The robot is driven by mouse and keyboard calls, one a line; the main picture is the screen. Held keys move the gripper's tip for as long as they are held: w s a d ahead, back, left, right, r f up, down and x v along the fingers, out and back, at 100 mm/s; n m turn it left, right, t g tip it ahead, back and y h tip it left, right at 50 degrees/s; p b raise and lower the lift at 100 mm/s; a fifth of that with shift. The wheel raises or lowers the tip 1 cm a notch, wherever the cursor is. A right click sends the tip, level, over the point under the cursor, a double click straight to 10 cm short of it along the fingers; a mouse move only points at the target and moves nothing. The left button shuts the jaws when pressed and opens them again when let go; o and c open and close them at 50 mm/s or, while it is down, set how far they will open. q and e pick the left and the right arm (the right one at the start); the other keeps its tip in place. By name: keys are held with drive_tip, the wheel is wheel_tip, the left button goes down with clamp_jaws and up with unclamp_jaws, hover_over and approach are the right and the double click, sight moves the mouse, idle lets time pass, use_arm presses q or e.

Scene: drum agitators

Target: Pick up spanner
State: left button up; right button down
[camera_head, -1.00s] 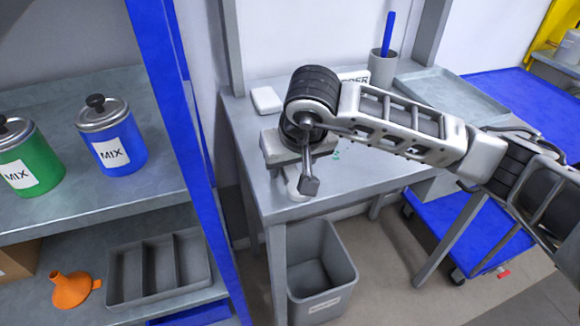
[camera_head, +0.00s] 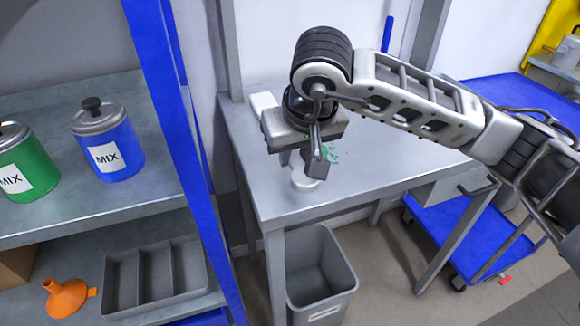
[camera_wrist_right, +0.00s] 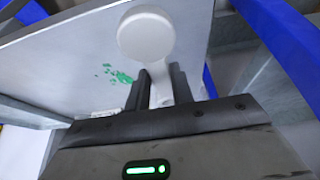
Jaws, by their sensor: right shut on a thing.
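The spanner (camera_wrist_right: 147,35) is pale, with a round disc-like end and a narrow handle that runs down between the dark fingers in the right wrist view. In the head view its round end (camera_head: 304,181) shows below my right gripper (camera_head: 303,160), over the left front part of the grey table (camera_head: 390,178). My right gripper, also in the wrist view (camera_wrist_right: 161,78), is shut on the handle, most of which the fingers and gripper body hide. The spanner appears raised off the table; the gap is hard to judge. My left gripper is not in view.
A grey bin (camera_head: 320,285) stands under the table's front edge. A blue post (camera_head: 180,140) and a shelf with green (camera_head: 28,165) and blue (camera_head: 112,148) MIX cans are left. A blue cart (camera_head: 470,235) is right. Green spots (camera_head: 331,155) mark the table.

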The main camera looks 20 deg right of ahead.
drive_tip(key=s+r, duration=0.1)
drive_tip(key=s+d+r, duration=0.1)
drive_tip(key=r, duration=0.1)
drive_tip(key=s+r, duration=0.1)
drive_tip(key=shift+s+d+r, duration=0.2)
drive_tip(key=shift+d+r, duration=0.05)
drive_tip(key=shift+d, duration=0.05)
drive_tip(key=s+d+r+b, duration=0.1)
drive_tip(key=s+d+r, duration=0.2)
drive_tip(key=s, duration=0.5)
drive_tip(key=shift+s+d+r+b, duration=0.15)
drive_tip(key=shift+r+b, duration=0.15)
drive_tip(key=shift+r, duration=0.15)
